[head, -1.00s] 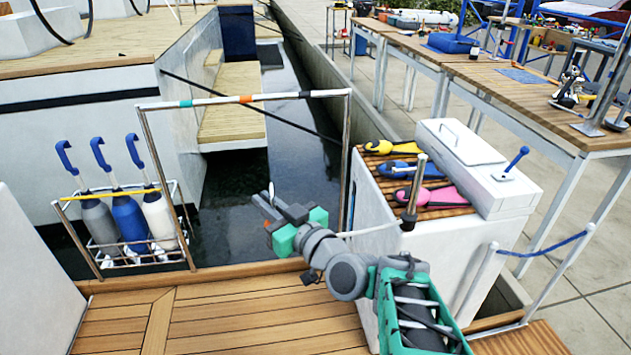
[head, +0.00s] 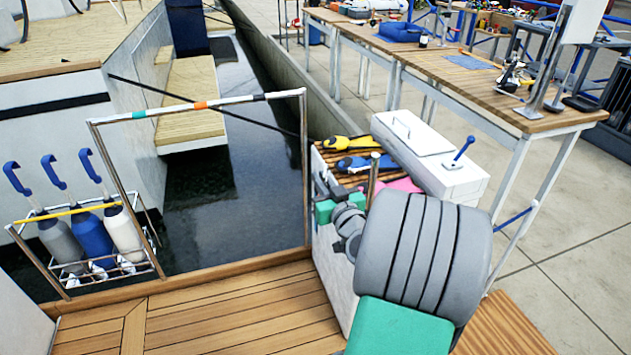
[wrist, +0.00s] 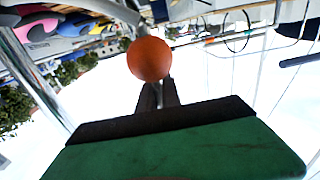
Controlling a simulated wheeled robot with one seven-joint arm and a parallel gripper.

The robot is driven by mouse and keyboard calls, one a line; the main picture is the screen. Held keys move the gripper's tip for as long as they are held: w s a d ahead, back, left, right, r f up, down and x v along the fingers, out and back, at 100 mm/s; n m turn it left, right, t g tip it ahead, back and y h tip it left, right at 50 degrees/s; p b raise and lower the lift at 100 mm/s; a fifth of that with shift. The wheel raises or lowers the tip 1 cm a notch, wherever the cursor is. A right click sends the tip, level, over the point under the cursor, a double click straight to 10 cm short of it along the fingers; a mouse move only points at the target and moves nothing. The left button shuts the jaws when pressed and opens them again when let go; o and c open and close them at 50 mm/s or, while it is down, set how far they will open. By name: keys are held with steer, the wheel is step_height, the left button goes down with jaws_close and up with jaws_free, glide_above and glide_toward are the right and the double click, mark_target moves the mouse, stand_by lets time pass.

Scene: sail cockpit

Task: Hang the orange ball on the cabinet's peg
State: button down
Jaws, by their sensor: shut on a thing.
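The orange ball (wrist: 149,59) shows in the wrist view at the tips of my gripper (wrist: 158,92), whose dark fingers are close together. How the fingers hold it is partly hidden behind the ball. In the head view my gripper (head: 325,187) is beside the white cabinet (head: 333,275), near its top left edge, and the ball cannot be made out. An upright metal post (head: 373,172) stands at the cabinet, partly behind my arm. I cannot tell which of these is the task's peg.
Yellow, blue and pink tools lie on the cabinet's slatted top, beside the white box (head: 440,165). A metal frame (head: 200,105) stands at left over water, with a bottle rack (head: 85,260). The wooden deck (head: 230,315) in front is clear. Workbenches stand at back right.

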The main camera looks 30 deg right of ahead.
steer(key=s+d+f+b, duration=0.1)
steer(key=s+d+b, duration=0.1)
steer(key=d, duration=0.5)
steer(key=shift+d+f+b, duration=0.25)
steer(key=shift+b, duration=0.35)
steer(key=shift+s, duration=0.1)
stand_by(0.5)
steer(key=c, duration=1.5)
jaws_free()
steer(key=shift+o, duration=0.2)
steer(key=shift+s, duration=0.15)
